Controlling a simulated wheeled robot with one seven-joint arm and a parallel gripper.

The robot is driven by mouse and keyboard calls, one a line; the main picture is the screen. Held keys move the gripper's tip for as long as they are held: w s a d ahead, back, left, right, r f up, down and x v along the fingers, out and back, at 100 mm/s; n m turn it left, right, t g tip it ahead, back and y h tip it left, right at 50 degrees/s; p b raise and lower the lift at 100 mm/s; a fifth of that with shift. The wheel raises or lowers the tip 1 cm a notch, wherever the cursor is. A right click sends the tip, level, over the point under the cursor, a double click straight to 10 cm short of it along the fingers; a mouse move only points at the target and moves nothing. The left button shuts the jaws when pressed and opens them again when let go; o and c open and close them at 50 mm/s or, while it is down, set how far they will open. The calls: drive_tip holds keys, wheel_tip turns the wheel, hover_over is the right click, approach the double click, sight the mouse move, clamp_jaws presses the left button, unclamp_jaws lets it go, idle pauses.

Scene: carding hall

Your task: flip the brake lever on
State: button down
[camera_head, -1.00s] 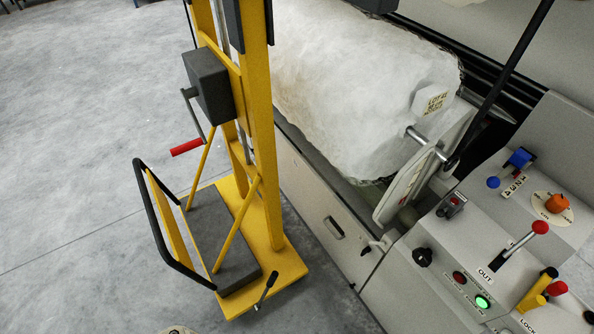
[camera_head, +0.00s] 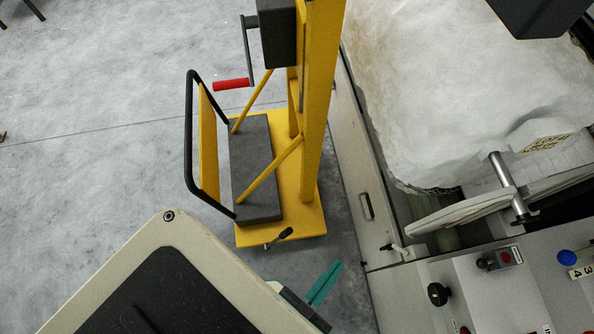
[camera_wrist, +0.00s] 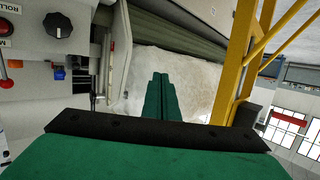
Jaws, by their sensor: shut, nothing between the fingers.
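A small lever with a black grip (camera_head: 279,238), which I take to be the brake lever, sits at the near edge of the yellow lift's base (camera_head: 312,215). Its grip leans up to the right; no label on it is readable. My gripper (camera_head: 325,282) has teal fingers, shut and empty, below and to the right of that lever in the head view, apart from it. In the wrist view my gripper (camera_wrist: 161,97) points toward the white fibre roll (camera_wrist: 185,85), and the lever does not show.
The lift's yellow mast (camera_head: 322,100), red-handled crank (camera_head: 232,84) and black push bar (camera_head: 189,135) stand above its base. The grey machine (camera_head: 378,215) is close on the right, with a small light lever (camera_head: 393,248) and black knob (camera_head: 438,294). Floor at left is open.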

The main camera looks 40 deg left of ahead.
drive_tip(key=w+a+f+m+g+y, duration=0.1)
drive_tip(key=w+a+f+m+g, duration=0.15)
drive_tip(key=f, duration=1.05)
drive_tip(key=w+a+f+m+g, duration=0.15)
drive_tip(key=f+g, duration=0.25)
drive_tip(key=f, duration=0.8)
drive_tip(key=w+a+f+m+g+y, duration=0.1)
drive_tip(key=w+a+f+m+g, duration=0.2)
drive_tip(key=f, duration=1)
drive_tip(key=w+a+f+m+g+y, duration=0.2)
drive_tip(key=w+f+g, duration=0.2)
drive_tip(key=f+g, duration=0.15)
drive_tip(key=w+a+r+m+g+y, duration=0.1)
drive_tip(key=w+a+r+g, duration=0.1)
drive_tip(key=w+r+g, duration=0.2)
drive_tip(key=shift+w+r+g, duration=0.2)
drive_tip(key=shift+r+g, duration=0.25)
drive_tip(key=shift+g, duration=0.25)
drive_tip(key=s+a+f, duration=0.6)
drive_tip(key=a, duration=0.1)
drive_tip(key=shift+s+f, duration=0.2)
drive_tip(key=shift+f, duration=0.15)
